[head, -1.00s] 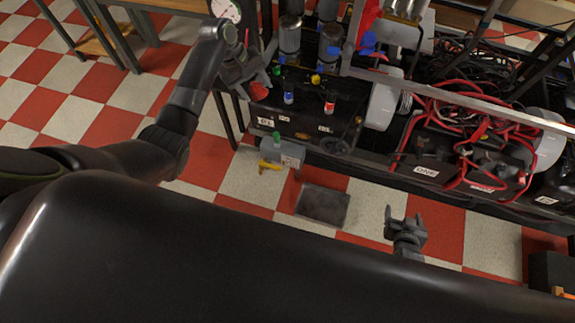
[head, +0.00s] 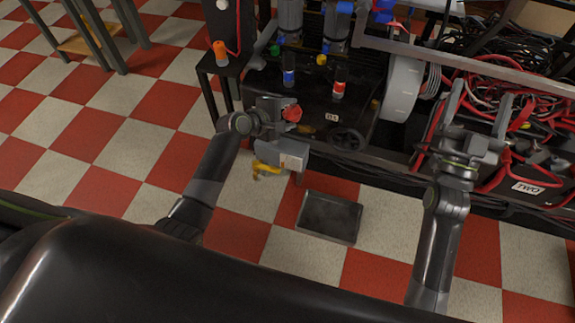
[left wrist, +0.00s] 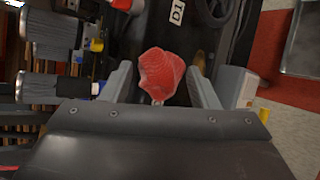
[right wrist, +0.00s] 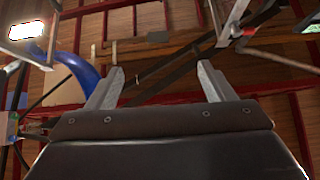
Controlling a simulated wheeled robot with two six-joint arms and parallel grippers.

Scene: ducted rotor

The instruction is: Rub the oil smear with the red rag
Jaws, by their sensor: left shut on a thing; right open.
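The red rag (head: 291,113) is a crumpled bundle held in my left gripper (head: 277,112), in front of the black front panel (head: 270,88). In the left wrist view the rag (left wrist: 160,73) sits between the two fingers, and its far end hides part of the panel. A brownish patch (left wrist: 201,62) on the panel shows just right of the rag, partly behind a finger; it looks like the oil smear. I cannot tell whether the rag touches it. My right gripper (head: 480,108) is open and empty, raised before the cables at right.
A black handwheel (head: 345,139) is right of the rag. A grey box with a yellow lever (head: 266,168) is just below my left gripper. A grey tray (head: 330,217) lies on the checkered floor.

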